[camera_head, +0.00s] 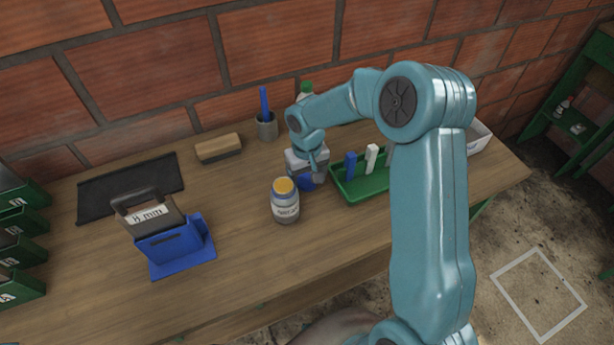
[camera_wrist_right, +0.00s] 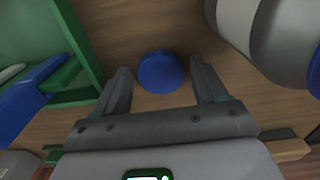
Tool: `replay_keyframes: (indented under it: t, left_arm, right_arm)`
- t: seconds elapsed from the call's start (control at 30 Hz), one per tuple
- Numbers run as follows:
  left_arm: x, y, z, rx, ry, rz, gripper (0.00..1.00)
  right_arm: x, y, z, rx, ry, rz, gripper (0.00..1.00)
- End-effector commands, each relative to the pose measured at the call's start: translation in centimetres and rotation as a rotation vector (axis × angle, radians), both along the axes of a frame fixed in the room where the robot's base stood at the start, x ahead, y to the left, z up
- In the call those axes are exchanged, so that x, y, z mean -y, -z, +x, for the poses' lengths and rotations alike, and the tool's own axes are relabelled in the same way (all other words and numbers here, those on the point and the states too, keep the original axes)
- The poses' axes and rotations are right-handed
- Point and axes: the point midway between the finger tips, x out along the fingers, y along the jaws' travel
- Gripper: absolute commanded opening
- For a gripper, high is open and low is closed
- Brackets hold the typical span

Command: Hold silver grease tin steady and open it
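The silver-grey tin (camera_head: 285,210) stands upright on the bench, with a label on its front and a yellow top. Whether that yellow is a lid or the contents, I cannot tell. Part of its side shows at the upper right of the right wrist view (camera_wrist_right: 285,35). A round blue disc (camera_wrist_right: 160,72), like a lid, lies on the wood behind the tin; it also shows in the head view (camera_head: 307,184). My right gripper (camera_wrist_right: 160,80) is open, pointing down at the disc with one finger on each side. Contact is unclear. My left gripper is not in view.
A green tray (camera_head: 349,195) with blue and white pieces is right of the disc. A blue stand (camera_head: 180,250) holds a grey item at left. A black mat (camera_head: 130,188), brush (camera_head: 218,148) and pen cup (camera_head: 266,128) lie behind. The bench front is clear.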

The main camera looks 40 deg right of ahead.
Motion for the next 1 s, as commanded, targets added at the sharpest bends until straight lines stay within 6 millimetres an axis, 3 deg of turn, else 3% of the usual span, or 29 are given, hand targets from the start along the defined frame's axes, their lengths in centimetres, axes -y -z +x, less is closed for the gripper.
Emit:
replay_keyframes:
  t: [0.4,0.8,1.0]
  left_arm:
    - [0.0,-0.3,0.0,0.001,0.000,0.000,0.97]
    - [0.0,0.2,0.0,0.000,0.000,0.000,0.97]
    - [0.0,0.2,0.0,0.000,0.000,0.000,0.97]
  right_arm:
    - [0.0,-0.9,0.0,0.001,-0.001,0.000,0.77]
    - [0.0,-9.7,0.1,0.005,-0.001,0.000,0.77]
    - [0.0,-12.0,0.0,0.000,-0.001,0.001,0.77]
